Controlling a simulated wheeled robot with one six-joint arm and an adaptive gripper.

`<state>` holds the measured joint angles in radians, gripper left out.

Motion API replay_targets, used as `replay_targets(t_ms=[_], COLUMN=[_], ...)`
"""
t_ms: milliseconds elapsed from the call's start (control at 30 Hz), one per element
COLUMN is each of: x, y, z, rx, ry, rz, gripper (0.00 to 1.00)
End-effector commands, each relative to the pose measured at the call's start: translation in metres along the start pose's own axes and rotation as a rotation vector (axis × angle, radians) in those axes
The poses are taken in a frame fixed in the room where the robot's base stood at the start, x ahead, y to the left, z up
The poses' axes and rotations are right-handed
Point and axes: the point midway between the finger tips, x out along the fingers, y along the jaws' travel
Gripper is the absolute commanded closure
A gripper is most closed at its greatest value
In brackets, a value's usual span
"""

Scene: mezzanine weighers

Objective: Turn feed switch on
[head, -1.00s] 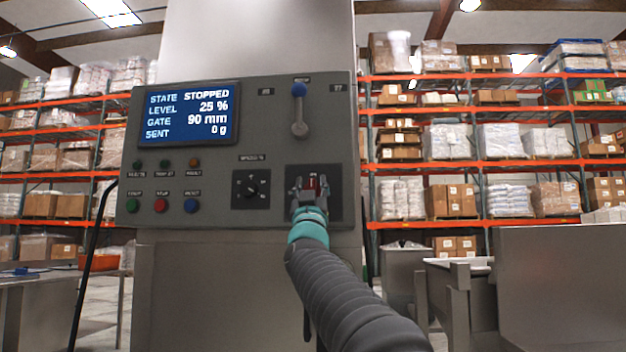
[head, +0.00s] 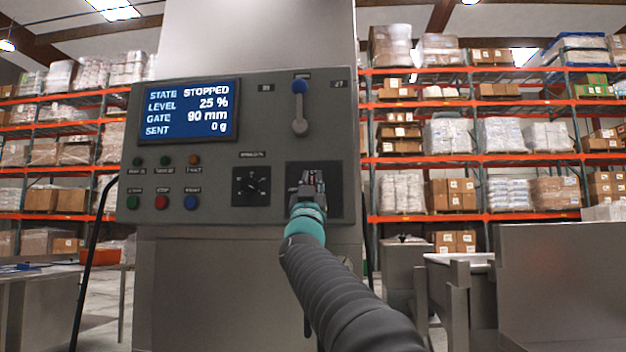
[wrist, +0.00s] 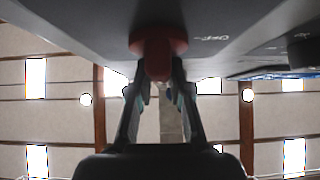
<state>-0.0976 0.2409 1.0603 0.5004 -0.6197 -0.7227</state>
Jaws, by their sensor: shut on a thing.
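The feed switch is a red handle on a dark square plate (head: 333,200) at the lower right of the grey control panel (head: 260,120). In the wrist view the red handle (wrist: 158,48) sits between the two fingertips, with an "OFF" label beside it. My gripper (head: 309,180) is at the plate in the head view, shut on the red handle (wrist: 158,75). In the head view my gripper hides most of the switch. The blue display (head: 188,113) reads STOPPED, level 25 %, gate 90 mm, sent 0 g.
A lever with a blue knob (head: 299,88) is above the switch. A round dial (head: 251,186) is to its left. Green, red (head: 161,202) and blue buttons line the lower left. A steel bin (head: 555,285) stands at the right, with pallet racks behind.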

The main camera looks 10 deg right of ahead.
Motion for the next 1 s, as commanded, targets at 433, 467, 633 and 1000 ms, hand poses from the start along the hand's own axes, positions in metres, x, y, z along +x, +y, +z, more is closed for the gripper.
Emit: replay_targets(t_ms=[433, 467, 633, 1000], x=[0.0, 0.0, 0.0, -0.016], y=[0.0, 0.0, -0.001, -0.001], z=[0.002, 0.002, 0.001, 0.0], rx=[0.015, 0.015, 0.015, 0.015], ry=[-0.003, -0.003, -0.002, -0.002], rz=[0.016, 0.016, 0.015, 0.014], gripper=[0.56, 0.56, 0.56, 0.56])
